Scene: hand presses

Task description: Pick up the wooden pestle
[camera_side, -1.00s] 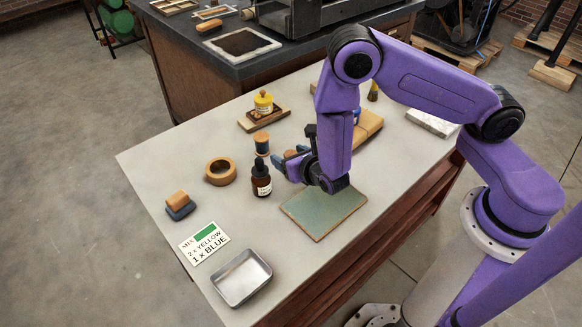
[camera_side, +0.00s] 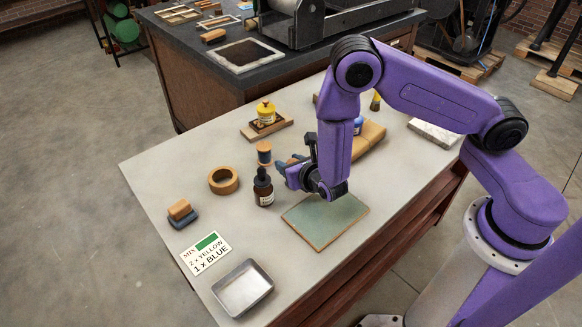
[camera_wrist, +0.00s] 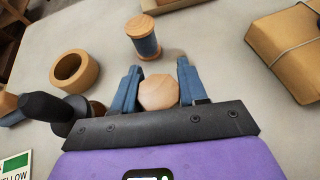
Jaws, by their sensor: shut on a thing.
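The wooden pestle (camera_wrist: 158,93) shows in the wrist view as a pale, rounded, faceted wooden end between the two blue fingers of my gripper (camera_wrist: 158,80). The fingers are shut on it, one on each side. Its lower part is hidden. In the side view my gripper (camera_side: 284,168) is low over the table, just right of the dark dropper bottle (camera_side: 263,190). There the pestle is mostly hidden by the fingers and wrist, and I cannot tell whether it touches the table.
A blue-banded wooden spool (camera_wrist: 143,44) stands just beyond the fingers. A green mat (camera_side: 318,229) lies in front, a metal tray (camera_side: 243,307) and a card (camera_side: 205,252) nearer the front left. A wrapped parcel (camera_wrist: 290,45) is to the right.

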